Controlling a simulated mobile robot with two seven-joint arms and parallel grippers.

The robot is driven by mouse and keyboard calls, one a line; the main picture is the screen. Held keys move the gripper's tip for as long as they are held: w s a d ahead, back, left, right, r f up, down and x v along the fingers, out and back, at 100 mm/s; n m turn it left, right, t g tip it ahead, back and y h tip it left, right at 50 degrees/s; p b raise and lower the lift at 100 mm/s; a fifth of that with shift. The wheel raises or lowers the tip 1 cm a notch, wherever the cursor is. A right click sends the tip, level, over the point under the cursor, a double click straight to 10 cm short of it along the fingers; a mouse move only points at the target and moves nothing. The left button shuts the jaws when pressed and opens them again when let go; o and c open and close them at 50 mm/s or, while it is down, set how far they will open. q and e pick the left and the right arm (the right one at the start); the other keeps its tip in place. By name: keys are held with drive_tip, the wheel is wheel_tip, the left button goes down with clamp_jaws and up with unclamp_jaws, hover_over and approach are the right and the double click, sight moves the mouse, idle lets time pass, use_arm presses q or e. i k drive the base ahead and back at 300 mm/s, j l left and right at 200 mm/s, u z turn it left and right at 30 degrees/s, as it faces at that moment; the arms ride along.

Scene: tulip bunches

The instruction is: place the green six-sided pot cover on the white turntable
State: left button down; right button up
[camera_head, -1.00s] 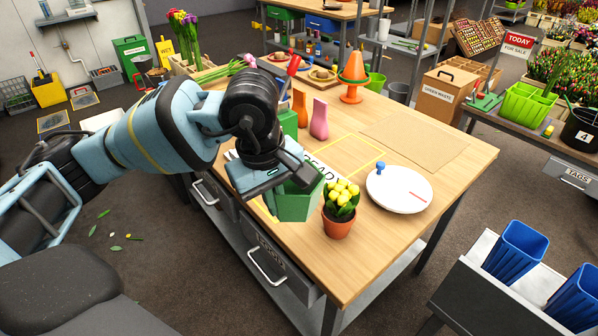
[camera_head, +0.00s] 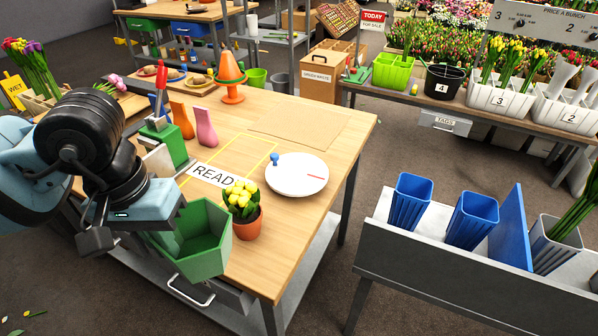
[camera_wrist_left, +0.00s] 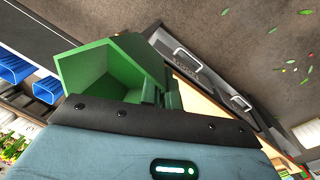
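The green six-sided pot cover (camera_head: 205,258) is held by my left gripper (camera_head: 155,232) at the near left edge of the table, its open top showing. The gripper is shut on the cover's wall. In the left wrist view the cover (camera_wrist_left: 88,72) sits beyond the gripper, with the fingers (camera_wrist_left: 160,96) at its wall. The round white turntable (camera_head: 290,184) lies flat on the table, to the right of and farther back than the cover. It carries a small blue knob and a red mark. My right gripper is out of view.
A terracotta pot of yellow tulips (camera_head: 247,228) stands between the cover and the turntable, close to the cover. The table right of the turntable is clear.

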sight(297, 171)
drive_tip(key=i+j, duration=0.15)
drive_tip(key=j, duration=0.2)
drive_tip(key=i+j, duration=0.35)
drive_tip(key=j, duration=0.3)
drive_tip(key=i+j, duration=0.2)
drive_tip(key=j+z, duration=0.2)
drive_tip(key=z, duration=1.4)
